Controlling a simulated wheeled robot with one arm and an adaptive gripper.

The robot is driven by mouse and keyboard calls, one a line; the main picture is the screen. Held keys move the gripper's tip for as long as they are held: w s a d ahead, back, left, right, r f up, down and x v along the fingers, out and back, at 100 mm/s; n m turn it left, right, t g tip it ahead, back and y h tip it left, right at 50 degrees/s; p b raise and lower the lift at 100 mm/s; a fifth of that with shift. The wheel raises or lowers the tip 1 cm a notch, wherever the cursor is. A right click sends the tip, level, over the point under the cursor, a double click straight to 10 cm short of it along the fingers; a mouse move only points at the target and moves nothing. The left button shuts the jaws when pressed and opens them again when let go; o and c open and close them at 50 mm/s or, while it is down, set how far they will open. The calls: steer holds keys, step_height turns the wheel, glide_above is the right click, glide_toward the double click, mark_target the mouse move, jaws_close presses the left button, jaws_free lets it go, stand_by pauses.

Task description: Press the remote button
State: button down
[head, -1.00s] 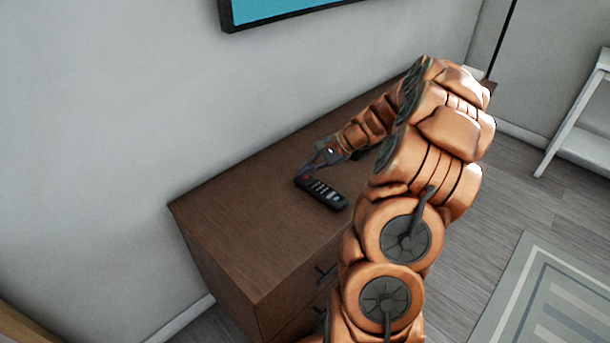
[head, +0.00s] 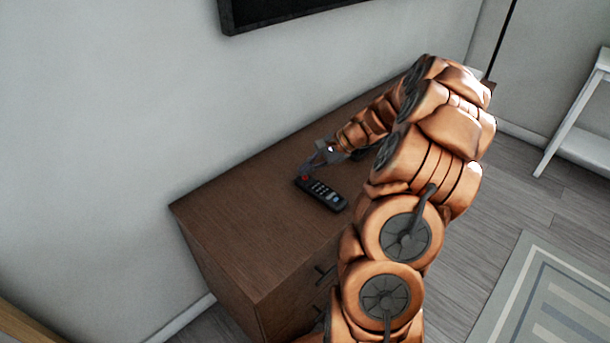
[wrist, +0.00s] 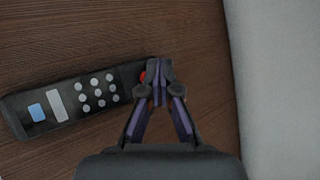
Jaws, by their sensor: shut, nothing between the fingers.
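The black remote (head: 321,194) lies flat on the brown wooden dresser (head: 235,225). In the wrist view the remote (wrist: 75,97) has several grey round buttons, a white and a light blue button, and a red button (wrist: 143,77) at its right end. My gripper (wrist: 160,70) is shut and empty, its tips right beside the red button, partly covering that end of the remote. In the head view my gripper (head: 305,175) is at the remote's far left end; whether it touches the button I cannot tell. The wall screen (head: 285,10) is dark.
The grey wall (head: 100,110) stands close behind the dresser. The dresser top left of the remote is clear. A white shelf unit (head: 590,110) and a striped rug (head: 545,295) are at the right.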

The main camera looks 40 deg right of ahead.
mark_target(307, 177)
steer(key=shift+r+p, duration=2.15)
steer(key=shift+r, duration=0.85)
steer(key=shift+a, duration=0.1)
steer(key=s+a+r+n+g, duration=0.2)
steer(key=s+a+n, duration=0.15)
steer(key=a, duration=0.45)
steer(key=s+a+r+n+g+h, duration=0.1)
steer(key=s+a+r+n+g, duration=0.2)
steer(key=a, duration=0.4)
steer(key=s+a+n+g, duration=0.1)
steer(key=s+a+n, duration=0.25)
steer(key=a, duration=0.45)
steer(key=s+a+n+g+h, duration=0.25)
steer(key=s+n+h, duration=0.4)
steer(key=s, duration=1.55)
steer(key=s+p+v, duration=0.2)
steer(key=p+v, duration=0.7)
steer(key=s+r+p+v, duration=0.1)
steer(key=s+p+v, duration=0.1)
steer(key=p+v, duration=0.7)
steer(key=shift+w+d+r+n+t, duration=0.15)
steer(key=shift+d+r+n+t, duration=0.2)
steer(key=shift+d+r, duration=0.3)
